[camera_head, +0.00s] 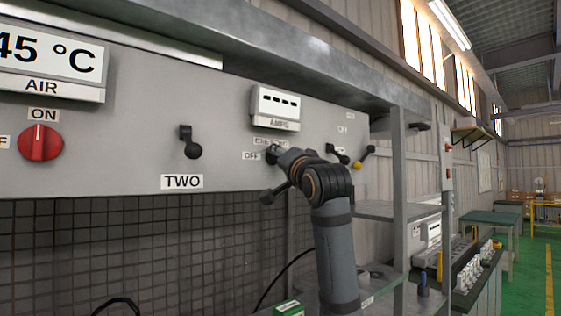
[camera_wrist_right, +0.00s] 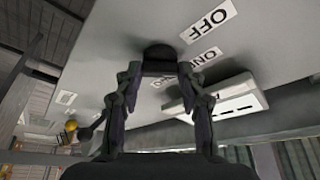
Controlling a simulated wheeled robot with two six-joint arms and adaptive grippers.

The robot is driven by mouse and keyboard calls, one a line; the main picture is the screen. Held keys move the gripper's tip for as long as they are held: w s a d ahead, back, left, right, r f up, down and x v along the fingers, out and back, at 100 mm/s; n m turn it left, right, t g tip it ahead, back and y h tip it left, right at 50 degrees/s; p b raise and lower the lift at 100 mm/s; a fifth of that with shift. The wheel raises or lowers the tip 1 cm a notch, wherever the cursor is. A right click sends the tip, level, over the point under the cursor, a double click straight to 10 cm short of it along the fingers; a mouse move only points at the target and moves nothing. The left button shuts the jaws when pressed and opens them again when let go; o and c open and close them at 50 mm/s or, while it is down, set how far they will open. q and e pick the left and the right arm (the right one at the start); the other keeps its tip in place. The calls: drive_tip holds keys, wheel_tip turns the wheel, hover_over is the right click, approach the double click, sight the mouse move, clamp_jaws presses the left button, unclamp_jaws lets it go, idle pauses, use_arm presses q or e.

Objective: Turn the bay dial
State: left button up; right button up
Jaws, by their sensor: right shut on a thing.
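A small black dial (camera_wrist_right: 158,56) sits on the grey panel (camera_wrist_right: 120,30) in the right wrist view, beside an OFF label and further labels partly hidden by a finger. My right gripper (camera_wrist_right: 158,76) is shut on this dial, with one finger on each side. In the head view my right gripper (camera_head: 279,158) meets the panel by the OFF label (camera_head: 251,156), below the AMPS display (camera_head: 276,107). The dial is mostly hidden there by the gripper, and I cannot read its setting. My left gripper is not in view.
A red dial (camera_head: 40,142) under an ON label and a black lever (camera_head: 190,147) above the TWO label are further left. A black lever (camera_head: 338,154) and a yellow-tipped lever (camera_head: 364,157) are close right of my gripper. A metal ledge (camera_head: 310,75) overhangs the panel.

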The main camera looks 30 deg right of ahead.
drive_tip(key=shift+m+g+h, duration=0.4)
drive_tip(key=shift+m, duration=0.9)
drive_tip(key=o, duration=1.2)
drive_tip(key=shift+c, duration=0.2)
drive_tip(key=v, duration=1.2)
drive_tip(key=shift+a+r, duration=0.1)
drive_tip(key=shift+r, duration=0.05)
